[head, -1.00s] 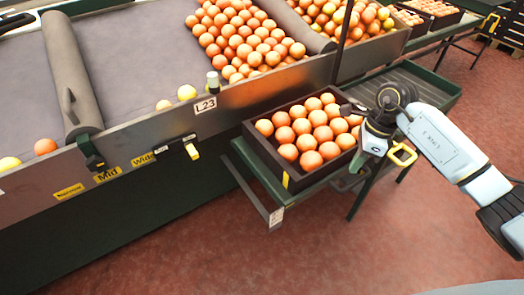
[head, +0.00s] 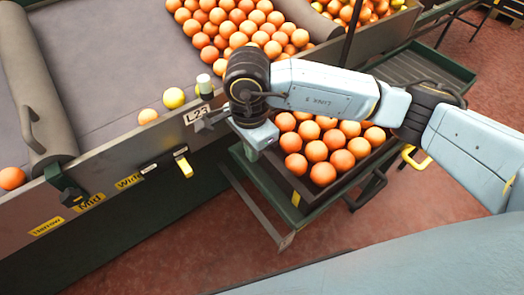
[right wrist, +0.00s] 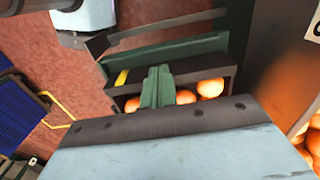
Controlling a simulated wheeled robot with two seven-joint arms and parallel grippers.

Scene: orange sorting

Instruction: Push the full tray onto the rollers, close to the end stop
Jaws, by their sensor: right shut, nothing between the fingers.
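The full tray is a dark crate (head: 345,184) filled with oranges (head: 322,174), right of the sorting table in the head view. Its wall (right wrist: 205,77) with a yellow mark also shows in the right wrist view. My right gripper (head: 251,150) is shut and empty at the tray's left end. In the right wrist view its green fingers (right wrist: 158,85) are in front of that wall; I cannot tell whether they touch it. The slatted roller bed (head: 412,68) lies beyond the tray, partly hidden by my arm. I cannot make out the end stop clearly. My left gripper is out of view.
A green stand frame (head: 250,200) carries the tray. The red floor (head: 190,250) in front is clear.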

